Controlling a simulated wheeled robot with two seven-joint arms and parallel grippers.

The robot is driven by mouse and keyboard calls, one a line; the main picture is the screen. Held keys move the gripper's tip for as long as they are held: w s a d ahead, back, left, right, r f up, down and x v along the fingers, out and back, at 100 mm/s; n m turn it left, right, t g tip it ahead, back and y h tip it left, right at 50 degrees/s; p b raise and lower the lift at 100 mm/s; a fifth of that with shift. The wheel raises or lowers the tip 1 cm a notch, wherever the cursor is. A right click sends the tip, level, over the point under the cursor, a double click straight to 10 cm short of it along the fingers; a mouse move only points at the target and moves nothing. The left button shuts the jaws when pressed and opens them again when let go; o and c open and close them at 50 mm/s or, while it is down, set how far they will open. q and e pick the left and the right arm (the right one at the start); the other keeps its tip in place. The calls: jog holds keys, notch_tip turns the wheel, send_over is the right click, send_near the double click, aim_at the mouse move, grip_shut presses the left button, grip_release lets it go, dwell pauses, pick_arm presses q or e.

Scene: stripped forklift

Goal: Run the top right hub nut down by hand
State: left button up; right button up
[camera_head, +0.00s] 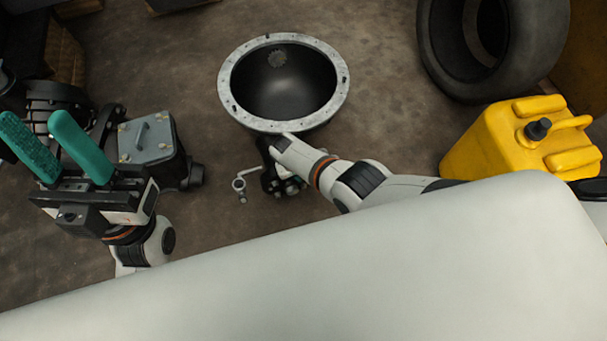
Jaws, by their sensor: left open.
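My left gripper (36,117) is at the left, its two green fingers upright and spread apart with nothing between them. My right arm reaches in from the right, and its wrist ends just below the round housing. The dark end of my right gripper (270,172) is mostly hidden behind the wrist, so I cannot tell whether it is open or shut. No hub or hub nut can be made out in this view.
A bowl-shaped housing with a bolted metal flange (229,102) stands on the floor at centre. A small metal crank-like part (240,184) shows beside my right gripper. A grey box (146,140) is at left; a yellow can (505,140) and tyre (441,60) are at right.

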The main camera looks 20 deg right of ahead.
grip_shut()
jog(key=shift+d+r+y+p, duration=0.2)
jog(key=shift+y+p, duration=0.2)
jog(key=shift+p, duration=0.25)
jog(key=shift+a+f+y, duration=0.1)
jog(key=shift+f+y, duration=0.1)
jog(key=shift+y, duration=0.2)
grip_release()
jog(key=shift+a, duration=0.1)
